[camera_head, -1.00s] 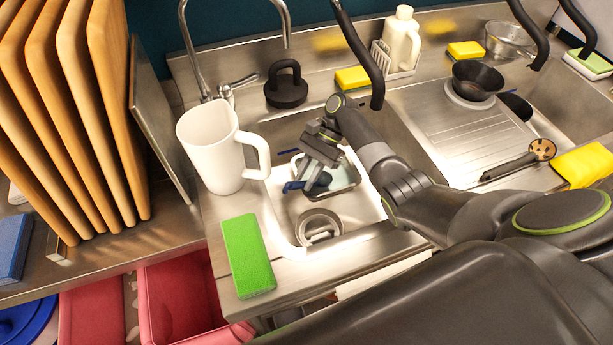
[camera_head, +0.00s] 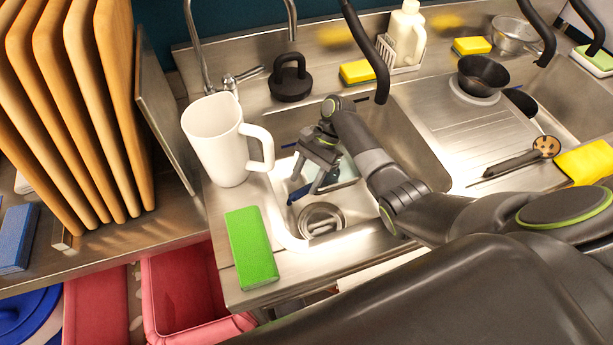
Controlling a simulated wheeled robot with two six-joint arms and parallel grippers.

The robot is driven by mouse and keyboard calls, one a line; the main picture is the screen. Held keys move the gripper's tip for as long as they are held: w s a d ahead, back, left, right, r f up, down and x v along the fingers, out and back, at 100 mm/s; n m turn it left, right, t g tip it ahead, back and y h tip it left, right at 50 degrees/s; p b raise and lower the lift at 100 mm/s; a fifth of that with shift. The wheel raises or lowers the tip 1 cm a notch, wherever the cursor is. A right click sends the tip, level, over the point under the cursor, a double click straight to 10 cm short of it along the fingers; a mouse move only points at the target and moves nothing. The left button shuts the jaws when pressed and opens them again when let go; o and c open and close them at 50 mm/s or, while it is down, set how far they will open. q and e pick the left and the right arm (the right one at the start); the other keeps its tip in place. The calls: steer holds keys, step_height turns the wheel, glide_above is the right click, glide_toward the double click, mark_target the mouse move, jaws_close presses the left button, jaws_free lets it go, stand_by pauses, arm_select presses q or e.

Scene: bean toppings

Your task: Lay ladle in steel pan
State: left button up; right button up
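My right gripper (camera_head: 307,184) points down into the left sink basin, its two fingers apart, with nothing visibly held between them. A round steel vessel (camera_head: 322,207) sits in the basin just in front of it. A pale tray-like item and blue pieces lie beneath and behind the fingers, partly hidden. A black-handled utensil with a round tan, dark-spotted head (camera_head: 546,147) lies on the drainboard at right; I cannot tell whether it is the ladle. A steel pan-like bowl (camera_head: 514,36) stands at the back right. My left gripper is out of view.
A white jug (camera_head: 215,145) and green sponge (camera_head: 250,247) stand left of the basin. A black weight-like object (camera_head: 290,80) and tap (camera_head: 230,80) are behind it. A black bowl (camera_head: 483,74) and yellow cloth (camera_head: 588,164) are right. Wooden boards (camera_head: 115,110) stand left.

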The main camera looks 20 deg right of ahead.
step_height(320, 180, up, 7)
steer(key=shift+p, duration=0.4)
steer(key=shift+r+p, duration=1.25)
steer(key=shift+r, duration=0.25)
